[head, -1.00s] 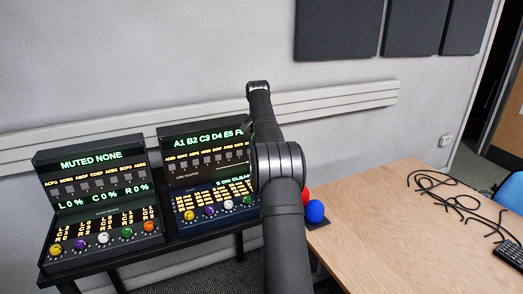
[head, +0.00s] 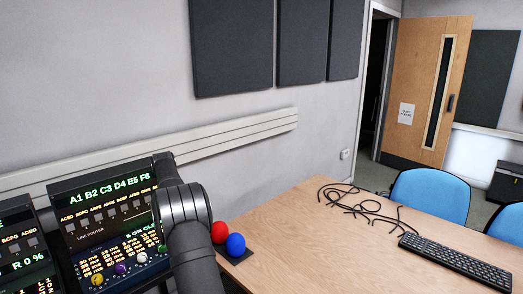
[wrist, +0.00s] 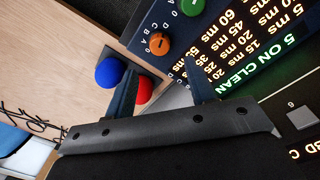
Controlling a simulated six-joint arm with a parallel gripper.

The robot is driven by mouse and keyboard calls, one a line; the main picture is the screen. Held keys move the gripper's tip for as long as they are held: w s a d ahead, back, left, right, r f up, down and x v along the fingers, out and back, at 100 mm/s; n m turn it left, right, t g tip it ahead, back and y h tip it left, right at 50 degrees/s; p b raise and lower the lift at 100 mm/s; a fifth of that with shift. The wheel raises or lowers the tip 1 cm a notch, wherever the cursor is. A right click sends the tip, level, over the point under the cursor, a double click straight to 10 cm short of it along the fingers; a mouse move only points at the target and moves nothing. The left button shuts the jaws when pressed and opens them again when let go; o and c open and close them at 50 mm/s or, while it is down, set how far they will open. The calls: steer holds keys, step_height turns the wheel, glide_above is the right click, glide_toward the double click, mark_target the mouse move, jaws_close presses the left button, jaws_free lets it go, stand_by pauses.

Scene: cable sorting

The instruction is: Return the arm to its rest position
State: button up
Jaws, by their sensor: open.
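My arm (head: 190,240) rises from the bottom of the head view, in front of the line router panel (head: 95,215). Its far end is hidden there behind the arm's own joint. In the wrist view my gripper (wrist: 162,88) is open, its two dark fingers apart with nothing held between them. Beyond the fingers lie the router panel (wrist: 215,20) with its orange and green knobs, a red ball (wrist: 145,88) partly behind the left finger, and a blue ball (wrist: 110,72). The gap from the fingers to the panel cannot be judged.
The red ball (head: 219,232) and blue ball (head: 236,245) sit at the left edge of the wooden table (head: 310,240). Black cables (head: 360,205) and a keyboard (head: 455,263) lie on it. Blue chairs (head: 430,190) stand behind. A second panel (head: 18,250) is cut off at left.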

steer(key=f, duration=0.7)
steer(key=shift+d+f, duration=0.2)
step_height(320, 180, up, 18)
steer(key=a, duration=0.1)
steer(key=f, duration=1.2)
steer(key=d+f, duration=0.1)
steer(key=f, duration=0.4)
steer(key=shift+f, duration=0.4)
steer(key=shift+f+n, duration=0.15)
steer(key=shift+n, duration=0.15)
steer(key=n, duration=0.3)
steer(key=shift+n, duration=0.4)
steer(key=n, duration=0.4)
steer(key=shift+n, duration=0.3)
steer(key=n, duration=0.4)
steer(key=shift+s+n+t, duration=0.1)
steer(key=shift+n+t, duration=0.2)
steer(key=shift+n+y, duration=0.3)
steer(key=shift+n, duration=1.6)
